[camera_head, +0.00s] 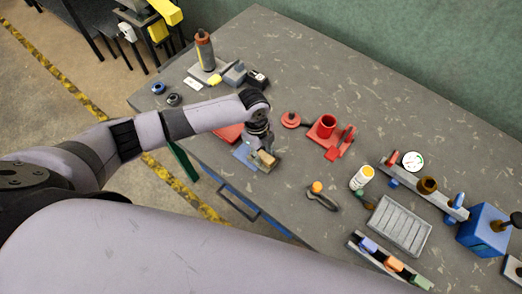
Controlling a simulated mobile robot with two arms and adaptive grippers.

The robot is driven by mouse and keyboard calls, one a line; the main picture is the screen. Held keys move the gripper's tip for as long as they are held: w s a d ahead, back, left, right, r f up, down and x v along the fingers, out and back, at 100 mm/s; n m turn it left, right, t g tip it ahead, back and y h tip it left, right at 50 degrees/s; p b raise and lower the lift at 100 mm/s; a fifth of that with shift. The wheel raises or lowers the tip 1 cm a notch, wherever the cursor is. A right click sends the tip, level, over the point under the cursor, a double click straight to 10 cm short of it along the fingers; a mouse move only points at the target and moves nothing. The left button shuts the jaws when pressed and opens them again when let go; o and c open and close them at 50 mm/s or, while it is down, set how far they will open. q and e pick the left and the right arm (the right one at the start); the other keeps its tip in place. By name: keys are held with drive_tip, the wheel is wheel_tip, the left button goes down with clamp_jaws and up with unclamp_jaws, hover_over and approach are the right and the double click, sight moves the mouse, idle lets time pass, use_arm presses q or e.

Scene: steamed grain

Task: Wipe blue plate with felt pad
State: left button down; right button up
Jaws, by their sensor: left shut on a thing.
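My left gripper (262,146) is at the middle of the workbench, pointing down and shut on a small tan felt pad (265,161). The pad is over the right part of the blue plate (242,155), a small flat plate near the bench's front edge. I cannot tell if the pad touches the plate. The gripper and pad hide part of the plate. My right gripper is not in view.
A red block (229,133) lies just behind the plate. A red fixture (327,127) stands to the right. A dark-handled tool (321,199), a white bottle (362,177) and a grey ribbed tray (400,226) are further right. The bench's back middle is clear.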

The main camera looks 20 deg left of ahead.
use_arm(q)
wheel_tip(320, 180, up, 2)
drive_tip(key=shift+w+r+p, duration=0.1)
drive_tip(key=shift+r+p, duration=0.05)
drive_tip(key=shift+p, duration=0.75)
drive_tip(key=shift+r, duration=1.75)
drive_tip(key=shift+r, duration=1.5)
